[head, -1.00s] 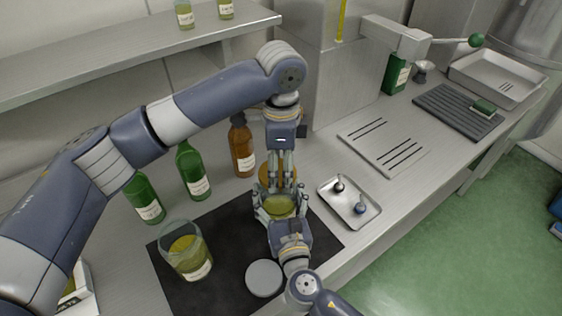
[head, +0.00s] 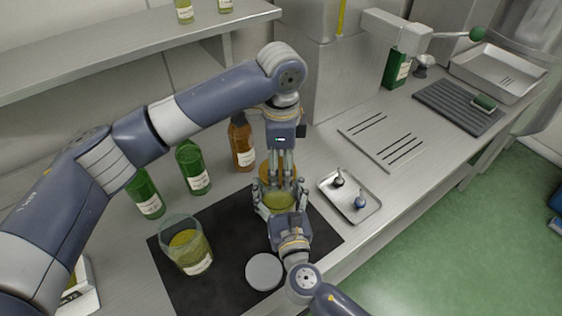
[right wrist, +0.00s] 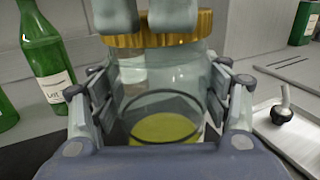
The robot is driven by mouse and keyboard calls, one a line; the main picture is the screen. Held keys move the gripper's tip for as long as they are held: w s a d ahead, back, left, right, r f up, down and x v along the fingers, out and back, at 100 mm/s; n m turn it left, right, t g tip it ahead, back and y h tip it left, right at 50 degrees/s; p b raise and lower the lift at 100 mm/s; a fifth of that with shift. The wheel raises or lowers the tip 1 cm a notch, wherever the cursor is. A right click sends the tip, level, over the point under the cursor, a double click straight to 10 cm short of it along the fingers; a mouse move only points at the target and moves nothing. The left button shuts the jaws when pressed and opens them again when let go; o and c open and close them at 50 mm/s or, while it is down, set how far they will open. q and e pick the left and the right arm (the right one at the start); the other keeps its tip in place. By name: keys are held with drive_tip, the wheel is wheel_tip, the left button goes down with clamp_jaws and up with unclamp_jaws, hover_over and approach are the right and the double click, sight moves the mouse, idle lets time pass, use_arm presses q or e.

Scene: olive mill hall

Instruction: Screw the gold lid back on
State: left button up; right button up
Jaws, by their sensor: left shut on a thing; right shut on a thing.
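My left gripper (head: 282,178) comes straight down from above and is shut on the gold lid. My right gripper (right wrist: 160,100) comes from the front, its fingers closed around the two sides of the jar body.
A wider open jar of oil (head: 187,248) and a grey round lid (head: 264,271) are on the black mat (head: 215,292). Green bottles (head: 193,168) and a brown bottle (head: 241,146) stand behind. A small tray (head: 350,205) holds two stoppers, to the right.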

use_arm(q)
drive_tip(key=shift+f, duration=0.3)
use_arm(e)
drive_tip(key=c, duration=0.5)
use_arm(q)
drive_tip(key=m, duration=0.3)
drive_tip(key=shift+s+m, duration=0.1)
drive_tip(key=shift+m, duration=0.3)
use_arm(e)
drive_tip(key=shift+c, duration=0.3)
use_arm(q)
drive_tip(key=m, duration=0.3)
drive_tip(key=shift+s+a+m, duration=0.1)
drive_tip(key=shift+a+m, duration=0.05)
drive_tip(key=shift+m, duration=0.25)
drive_tip(key=m, duration=0.5)
drive_tip(key=shift+s+a+m, duration=0.1)
drive_tip(key=shift+a+m, duration=0.05)
drive_tip(key=shift+m, duration=0.15)
drive_tip(key=m, duration=0.3)
drive_tip(key=shift+a, duration=0.15)
drive_tip(key=m, duration=0.4)
drive_tip(key=shift+a, duration=0.15)
drive_tip(key=m, duration=0.7)
drive_tip(key=shift+w+a, duration=0.2)
